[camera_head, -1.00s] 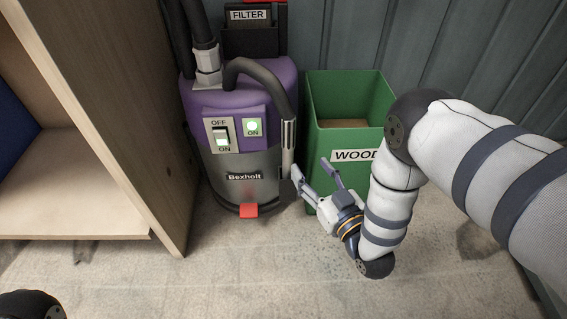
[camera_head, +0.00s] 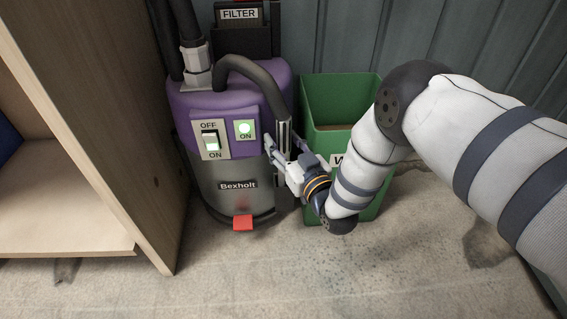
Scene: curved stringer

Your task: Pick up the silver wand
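The silver wand (camera_head: 285,136) hangs upright at the end of a black hose, against the right side of the purple and grey vacuum (camera_head: 228,95). Its lower part is hidden behind my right gripper. My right gripper (camera_head: 283,144) is at the wand, with its fingers spread, one to the left of the wand and one to the right. I cannot tell whether either finger touches it. My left gripper is not in view.
A green bin (camera_head: 342,92) with a partly covered label stands just right of the vacuum, behind my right arm. A wooden cabinet (camera_head: 120,120) stands on the left. A grey corrugated wall (camera_head: 400,35) is behind. The concrete floor (camera_head: 240,280) in front is clear.

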